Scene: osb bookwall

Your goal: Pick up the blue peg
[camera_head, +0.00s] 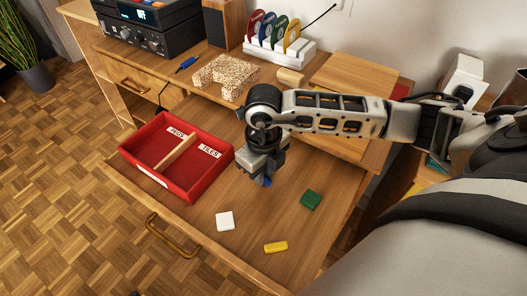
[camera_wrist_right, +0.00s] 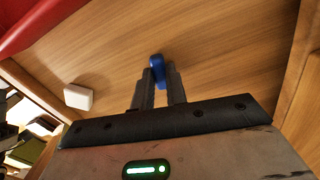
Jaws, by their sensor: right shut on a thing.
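The blue peg (camera_wrist_right: 157,69) is between the fingertips of my right gripper (camera_wrist_right: 158,88) in the right wrist view, and the fingers are shut on it. In the head view the right gripper (camera_head: 263,178) points down over the drawer, right of the red tray. Only a small bit of the blue peg (camera_head: 267,182) shows there below the fingers. I cannot tell whether the peg touches the drawer bottom. My left gripper is not in view.
The red tray (camera_head: 158,182) has two compartments labelled PEGS and TILES, and both look empty. A white tile (camera_head: 225,221), a yellow peg (camera_head: 276,247) and a green tile (camera_head: 310,200) lie in the open drawer. A cork-like block (camera_head: 226,75) stands on the desk behind.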

